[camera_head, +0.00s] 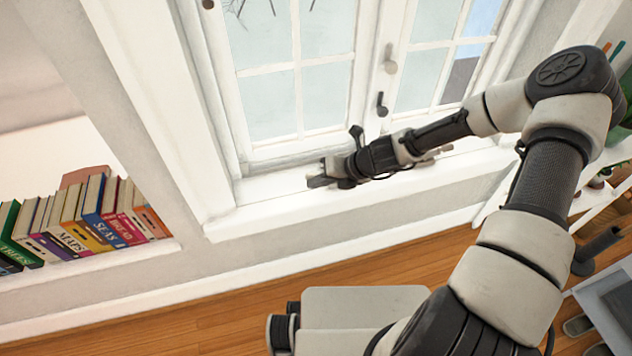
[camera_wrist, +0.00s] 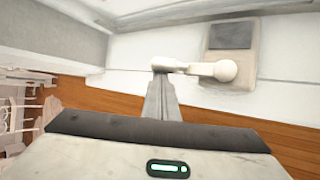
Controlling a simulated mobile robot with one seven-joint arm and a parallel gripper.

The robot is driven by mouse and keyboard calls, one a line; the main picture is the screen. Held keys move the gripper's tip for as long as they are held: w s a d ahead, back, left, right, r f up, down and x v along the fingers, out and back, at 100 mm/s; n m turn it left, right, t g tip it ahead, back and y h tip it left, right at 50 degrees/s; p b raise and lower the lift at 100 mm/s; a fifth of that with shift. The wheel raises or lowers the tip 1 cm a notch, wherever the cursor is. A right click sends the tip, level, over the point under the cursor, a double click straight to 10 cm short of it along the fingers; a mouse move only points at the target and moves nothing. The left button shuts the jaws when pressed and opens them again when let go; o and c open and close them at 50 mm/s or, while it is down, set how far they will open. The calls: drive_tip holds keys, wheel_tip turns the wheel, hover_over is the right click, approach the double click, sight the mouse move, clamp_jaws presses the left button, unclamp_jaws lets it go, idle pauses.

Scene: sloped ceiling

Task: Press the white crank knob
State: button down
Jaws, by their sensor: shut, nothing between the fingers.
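In the head view my gripper (camera_head: 314,181) is over the white window sill, pointing left. I cannot make out the knob there.
The white window (camera_head: 300,75) rises behind the sill (camera_head: 250,219), with a dark handle (camera_head: 381,104) on its frame. A row of books (camera_head: 88,225) stands in a wall opening at left. The sill is clear to the left of my gripper.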

drive_tip(key=shift+w+d+r+m+g+y+p, duration=0.15)
drive_tip(key=shift+d+m+y, duration=0.1)
drive_tip(key=shift+y, duration=0.5)
drive_tip(key=shift+w+d+r+m+g+y+p, duration=0.1)
drive_tip(key=shift+d+m+y+p, duration=0.1)
drive_tip(key=shift+y, duration=0.5)
drive_tip(key=shift+w+d+r+m+g+y+p, duration=0.1)
drive_tip(key=shift+d+m+y, duration=0.15)
drive_tip(key=shift+y, duration=0.5)
drive_tip(key=shift+w+d+m+y+b, duration=0.1)
drive_tip(key=shift+d+m+y+b, duration=0.2)
drive_tip(key=shift+y+b, duration=0.45)
drive_tip(key=shift+w+d+m+y+b, duration=0.1)
drive_tip(key=shift+d+m+y+b, duration=0.2)
drive_tip(key=shift+y, duration=0.7)
drive_tip(key=shift+d+m+y+b, duration=0.15)
drive_tip(key=shift+m+y+b, duration=0.15)
drive_tip(key=shift+y+b, duration=0.5)
drive_tip(key=shift+r, duration=0.15)
